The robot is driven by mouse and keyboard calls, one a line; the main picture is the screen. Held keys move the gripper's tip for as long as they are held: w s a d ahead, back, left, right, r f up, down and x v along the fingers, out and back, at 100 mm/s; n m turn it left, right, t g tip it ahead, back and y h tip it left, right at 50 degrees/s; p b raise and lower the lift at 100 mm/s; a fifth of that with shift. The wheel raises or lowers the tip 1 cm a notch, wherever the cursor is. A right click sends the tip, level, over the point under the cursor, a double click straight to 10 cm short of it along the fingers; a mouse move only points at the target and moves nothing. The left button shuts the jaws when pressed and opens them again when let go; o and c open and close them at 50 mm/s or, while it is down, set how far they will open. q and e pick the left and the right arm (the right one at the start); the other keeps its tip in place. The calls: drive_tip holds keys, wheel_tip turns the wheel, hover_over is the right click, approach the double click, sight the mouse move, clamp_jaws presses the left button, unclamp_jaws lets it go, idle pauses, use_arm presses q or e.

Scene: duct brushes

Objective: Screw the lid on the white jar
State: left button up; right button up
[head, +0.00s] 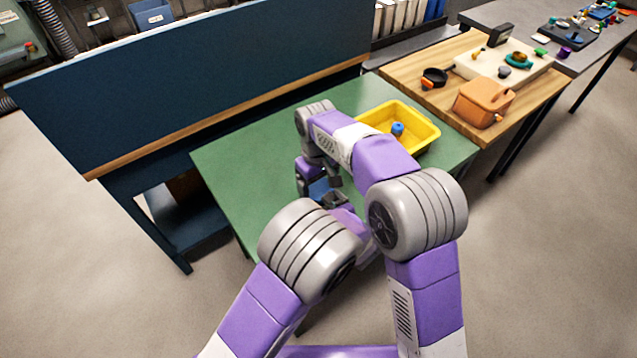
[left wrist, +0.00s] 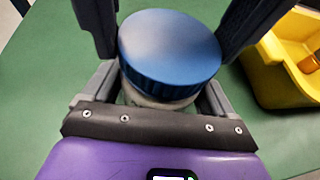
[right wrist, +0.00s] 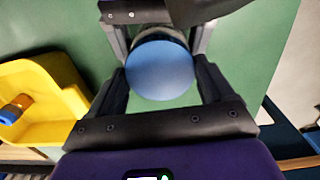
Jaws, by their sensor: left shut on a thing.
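A blue round lid (left wrist: 170,45) sits on top of the white jar (left wrist: 160,100), whose pale side shows just below it. My left gripper (left wrist: 160,88) is shut on the jar, under the lid. My right gripper (right wrist: 160,72) has its dark fingers on either side of the lid (right wrist: 160,65), very close to its edge; I cannot tell whether they press on it. In the right wrist view a strip of the jar (right wrist: 155,33) shows beyond the lid. In the head view the lid (head: 319,188) is partly hidden by my arms. Threads are hidden.
The green table (head: 240,155) has free room at its left. A yellow bin (head: 425,123) stands at the back right with a blue-topped object (head: 397,129) in it. A wooden table (head: 545,90) with an orange container (head: 484,101) adjoins it. A dark blue panel (head: 200,70) rises behind.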

drive_tip(key=c, duration=0.5)
drive_tip(key=m, duration=0.6)
drive_tip(key=shift+m, duration=0.3)
drive_tip(key=o, duration=1)
drive_tip(key=shift+o, duration=0.2)
drive_tip(key=shift+r, duration=2.25)
